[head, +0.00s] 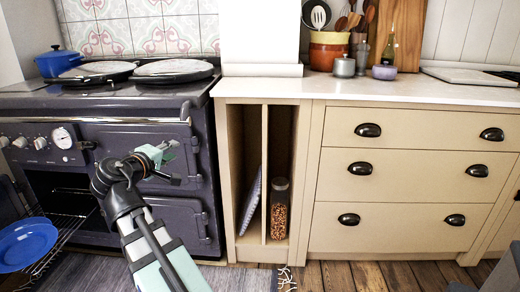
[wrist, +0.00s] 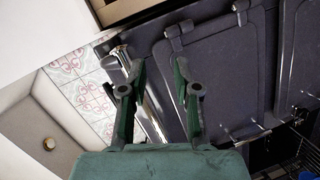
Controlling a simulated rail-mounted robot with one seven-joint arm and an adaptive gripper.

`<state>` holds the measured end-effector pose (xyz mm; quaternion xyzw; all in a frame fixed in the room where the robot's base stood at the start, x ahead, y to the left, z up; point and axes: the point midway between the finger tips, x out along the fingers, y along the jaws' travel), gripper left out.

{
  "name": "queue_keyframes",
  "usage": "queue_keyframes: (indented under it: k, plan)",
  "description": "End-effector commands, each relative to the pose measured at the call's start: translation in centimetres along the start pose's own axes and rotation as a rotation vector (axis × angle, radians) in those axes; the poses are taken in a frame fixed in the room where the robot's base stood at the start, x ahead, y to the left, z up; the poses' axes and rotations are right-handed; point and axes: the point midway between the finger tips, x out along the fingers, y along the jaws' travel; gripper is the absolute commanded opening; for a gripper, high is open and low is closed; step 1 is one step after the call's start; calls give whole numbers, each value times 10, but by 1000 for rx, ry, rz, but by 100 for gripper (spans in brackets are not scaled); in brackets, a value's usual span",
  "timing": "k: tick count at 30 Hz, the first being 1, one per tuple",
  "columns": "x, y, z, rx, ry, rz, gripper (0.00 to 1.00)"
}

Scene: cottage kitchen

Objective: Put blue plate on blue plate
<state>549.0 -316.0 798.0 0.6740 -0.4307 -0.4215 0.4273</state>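A blue plate (head: 27,243) lies at the lower left of the head view, on a wire rack (head: 62,228) pulled out of the open lower oven. I cannot make out a second blue plate clearly. A bit of blue at the lower right edge of the wrist view may be the plate. My gripper (head: 165,160) is in front of the dark stove (head: 130,134), to the right of and above the plate, and apart from it. In the wrist view my gripper (wrist: 155,85) has its two fingers spread, with nothing between them.
A stove rail (head: 100,120) and oven doors are close behind my gripper. A blue pot (head: 57,62) stands on the stove top. To the right are a cubby (head: 268,165) with a jar (head: 279,209), drawers (head: 410,170) and a counter (head: 360,90) with utensils. The floor in front is open.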

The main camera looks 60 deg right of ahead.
Motion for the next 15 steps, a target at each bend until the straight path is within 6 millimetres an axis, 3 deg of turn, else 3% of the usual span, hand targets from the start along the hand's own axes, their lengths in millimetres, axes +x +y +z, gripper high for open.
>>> queue_keyframes:
  k: [1,6,9,12,15]
  plan:
    - [-8,29,32,86,-80,48,31]
    - [-48,107,133,413,-352,237,31]
    - [-78,136,187,601,-486,355,31]
    - [-107,154,227,758,-585,457,31]
    - [-128,162,254,868,-653,532,31]
